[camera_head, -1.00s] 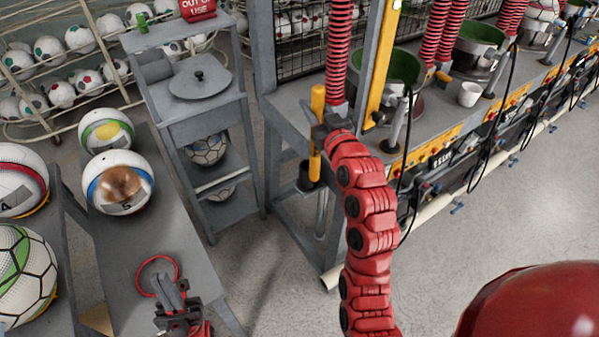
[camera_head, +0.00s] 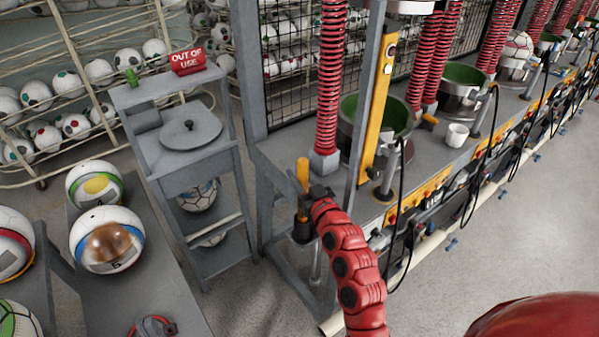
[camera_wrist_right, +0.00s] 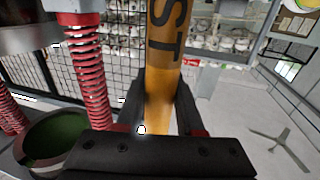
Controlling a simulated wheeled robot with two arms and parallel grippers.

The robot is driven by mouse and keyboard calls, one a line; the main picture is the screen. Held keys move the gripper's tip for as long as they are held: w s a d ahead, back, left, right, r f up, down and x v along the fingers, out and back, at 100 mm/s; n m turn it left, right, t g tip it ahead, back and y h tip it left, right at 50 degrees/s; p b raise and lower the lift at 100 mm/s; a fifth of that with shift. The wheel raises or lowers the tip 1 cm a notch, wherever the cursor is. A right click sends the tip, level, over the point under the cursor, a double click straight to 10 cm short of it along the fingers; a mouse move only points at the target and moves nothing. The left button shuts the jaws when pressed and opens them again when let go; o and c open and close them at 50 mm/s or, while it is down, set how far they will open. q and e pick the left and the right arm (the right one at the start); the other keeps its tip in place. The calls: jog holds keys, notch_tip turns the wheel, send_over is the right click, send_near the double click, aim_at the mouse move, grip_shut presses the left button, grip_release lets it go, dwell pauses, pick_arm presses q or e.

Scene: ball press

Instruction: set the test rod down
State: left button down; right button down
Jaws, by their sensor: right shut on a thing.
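The test rod (camera_head: 303,173) is yellow-orange, with black letters "ST" on it in the right wrist view (camera_wrist_right: 163,40). My right gripper (camera_head: 316,195) is shut on the rod, with a dark finger on each side in the wrist view (camera_wrist_right: 160,110).
The grey bench (camera_head: 280,158) carries red-spring presses and a white cup (camera_head: 457,134). A grey shelf stand (camera_head: 190,160) with an "OUT OF USE" sign (camera_head: 187,61) stands left. Balls sit on a grey table (camera_head: 150,285) at lower left. Open floor lies right.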

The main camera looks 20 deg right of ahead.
jog(key=shift+s+r, duration=0.1)
jog(key=shift+r, duration=0.05)
jog(key=shift+f, duration=0.25)
jog(key=c, duration=0.6)
grip_release()
jog(key=shift+r, duration=0.1)
jog(key=shift+o, duration=0.3)
jog(key=shift+r, duration=0.1)
jog(key=s+d+b, duration=0.1)
jog(key=s+b, duration=0.1)
jog(key=s, duration=0.9)
jog(key=shift+s+d, duration=0.35)
jog(key=shift+d, duration=0.05)
